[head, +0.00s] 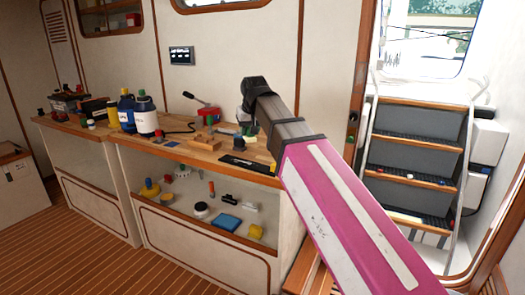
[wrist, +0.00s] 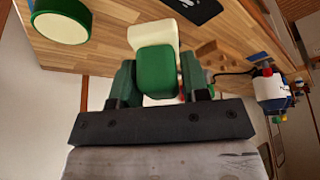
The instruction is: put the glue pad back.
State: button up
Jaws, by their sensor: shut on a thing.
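My gripper (wrist: 157,82) is shut on a green block with a cream part (wrist: 152,38), which looks like the glue pad. Its dark green fingers stand on either side of the block. In the head view my gripper (head: 248,125) is over the right part of the wooden bench top (head: 205,148), and my arm partly hides that area. The held piece is small there, with white and green showing. I cannot tell its exact height above the bench.
A round green-and-cream thing (wrist: 62,22) shows at the wrist view's upper left. Blue and white bottles (head: 145,117), a red-handled tool (head: 205,112) and a black strip (head: 240,163) are on the bench. An open shelf below holds a blue box (head: 227,222). Steps (head: 410,170) rise at right.

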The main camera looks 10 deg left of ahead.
jog(key=w+d+f, duration=0.1)
jog(key=w+f, duration=0.1)
jog(key=w, duration=0.1)
jog(key=w+f, duration=0.2)
jog(key=w, duration=0.2)
jog(key=w+d+f, duration=0.1)
jog(key=w+f, duration=0.1)
jog(key=w, duration=0.2)
jog(key=shift+w+d+f, duration=0.1)
jog(key=shift+d+f, duration=0.25)
jog(key=shift+f, duration=2.1)
jog(key=o, duration=0.8)
jog(key=shift+f, duration=0.1)
jog(key=v, duration=1.2)
